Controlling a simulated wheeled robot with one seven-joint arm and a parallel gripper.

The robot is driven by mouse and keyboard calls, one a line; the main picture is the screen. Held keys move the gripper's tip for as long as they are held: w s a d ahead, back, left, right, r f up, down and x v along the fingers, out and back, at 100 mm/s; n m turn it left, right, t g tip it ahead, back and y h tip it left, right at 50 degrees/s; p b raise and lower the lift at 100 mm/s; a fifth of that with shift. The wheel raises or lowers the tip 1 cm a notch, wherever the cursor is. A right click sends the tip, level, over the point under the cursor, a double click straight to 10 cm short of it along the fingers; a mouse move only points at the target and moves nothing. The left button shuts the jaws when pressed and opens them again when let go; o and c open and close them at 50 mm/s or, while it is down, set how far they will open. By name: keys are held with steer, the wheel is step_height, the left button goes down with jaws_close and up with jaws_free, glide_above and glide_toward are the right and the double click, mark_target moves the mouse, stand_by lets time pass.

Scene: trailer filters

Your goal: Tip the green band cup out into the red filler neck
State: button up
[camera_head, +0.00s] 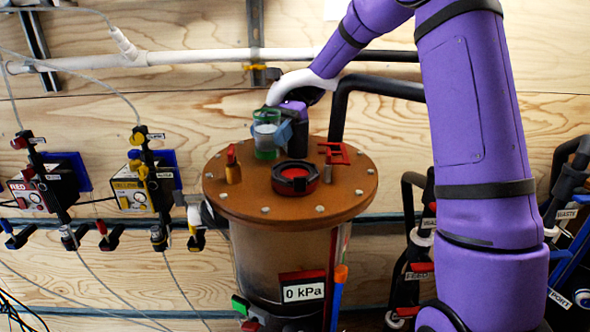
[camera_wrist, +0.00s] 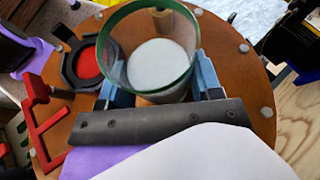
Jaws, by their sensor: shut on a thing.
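The green band cup (camera_head: 266,142) is a clear cup with a green rim, held upright above the brown round lid. It also shows in the wrist view (camera_wrist: 184,82), with white material inside. My gripper (camera_head: 284,132) is shut on the cup; its blue fingers (camera_wrist: 158,88) lie on either side of it. The red filler neck (camera_head: 295,178) is a red disc in a black collar on the lid, to the right of and nearer than the cup. In the wrist view the red filler neck (camera_wrist: 88,62) lies left of the cup. The cup's base is partly hidden by the fingers.
The brown lid (camera_head: 235,203) has bolts around its edge, a red-tipped brass fitting (camera_head: 232,165) at left and a red bracket (camera_head: 335,153) at right. A 0 kPa display (camera_head: 303,292) hangs on the tank. Valves and hoses line the wall on both sides.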

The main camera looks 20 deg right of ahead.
steer(key=shift+s+r+n+t, duration=0.25)
steer(key=shift+s+n+t, duration=0.25)
steer(key=shift+t, duration=0.1)
steer(key=shift+s+d+r+n+t, duration=0.1)
steer(key=shift+s+d+n+t, duration=0.05)
steer(key=shift+s+n+t, duration=0.45)
steer(key=shift+s+d+r+n+t, duration=0.1)
steer(key=shift+s+n+t, duration=0.35)
steer(key=shift+t, duration=0.25)
steer(key=shift+s+r+n+t, duration=0.4)
steer(key=shift+r+n, duration=0.05)
steer(key=shift+r, duration=0.15)
steer(key=shift+s, duration=0.1)
steer(key=shift+f+n+t+p, duration=0.3)
steer(key=shift+n+t+p, duration=0.1)
steer(key=shift+n+t, duration=0.65)
steer(key=shift+s+r+n+t+y+p, duration=0.1)
steer(key=shift+r+n+t+y+p, duration=0.2)
steer(key=shift+r+n+t, duration=0.2)
stand_by(0.9)
steer(key=shift+s+f+n+t+p, duration=0.1)
steer(key=shift+f+n+t+p, duration=0.3)
steer(key=shift+t, duration=0.25)
stand_by(1.0)
steer(key=shift+s+d+r+n+t+y, duration=0.1)
steer(key=shift+s+r+n+t+y, duration=0.25)
steer(key=shift+s, duration=0.1)
stand_by(0.9)
